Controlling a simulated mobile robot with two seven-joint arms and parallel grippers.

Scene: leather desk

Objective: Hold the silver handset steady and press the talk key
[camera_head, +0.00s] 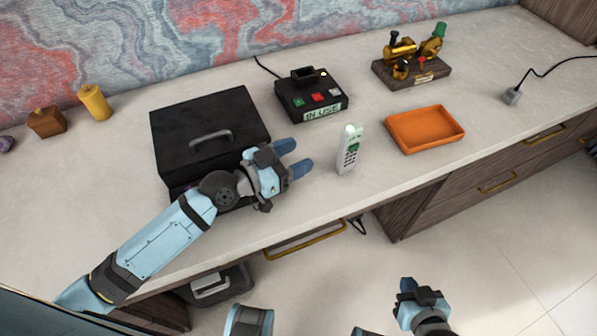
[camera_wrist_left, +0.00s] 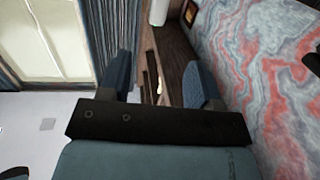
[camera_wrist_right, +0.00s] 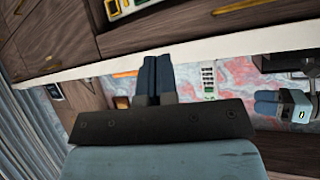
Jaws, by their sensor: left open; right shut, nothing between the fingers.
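The pale silver handset (camera_head: 348,152) stands upright near the desk's front edge, with green areas and small keys on its front. It also shows in the right wrist view (camera_wrist_right: 208,80); which key is the talk key is too small to tell. My left gripper (camera_head: 295,158) is open, left of the handset and apart from it, its fingers pointing toward it. Its fingers show spread in the left wrist view (camera_wrist_left: 158,82). My right gripper (camera_head: 407,284) is shut and empty, in front of the desk and lower right of the handset.
A black box with a handle (camera_head: 205,115) lies behind my left arm. A black unit with an IN USE sign (camera_head: 318,100) stands behind the handset. An orange tray (camera_head: 425,130) is to its right. A brass model (camera_head: 412,62) stands further back. Drawer handles (camera_head: 305,242) line the desk front.

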